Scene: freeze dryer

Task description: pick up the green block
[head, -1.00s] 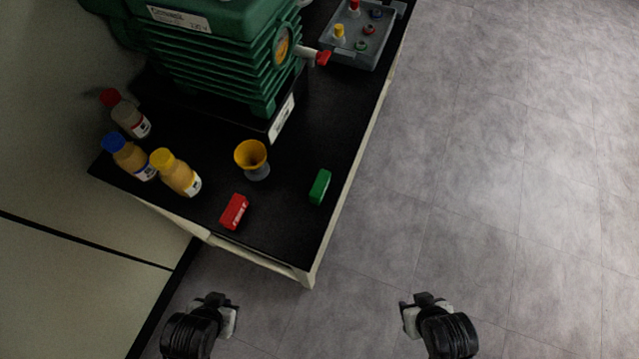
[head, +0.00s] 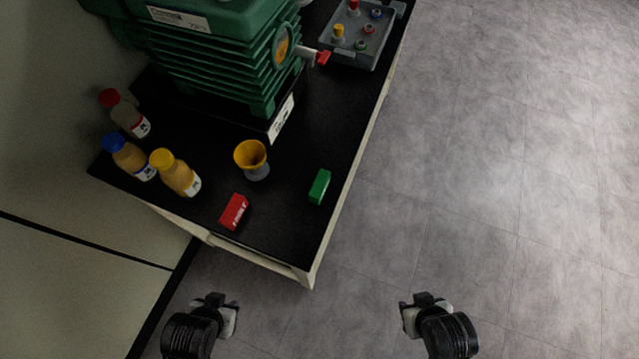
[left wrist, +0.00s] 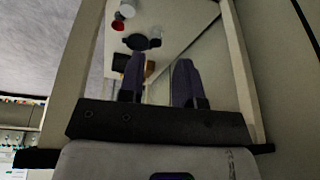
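The green block (head: 320,186) lies on the black bench top near its right edge, in the head view. My left gripper (head: 228,312) is off the bench's front edge, well apart from the block and holding nothing I can see. Its two fingers (left wrist: 158,82) show spread apart in the left wrist view. My right gripper (head: 410,311) is over the floor to the right of the bench, apart from the block; its finger gap does not show clearly.
A red block (head: 234,211) and a yellow funnel on a grey base (head: 252,160) stand left of the green block. Several capped bottles (head: 175,172) are at the left. A green machine (head: 225,50) and a grey tray (head: 348,55) are behind. Floor at right is clear.

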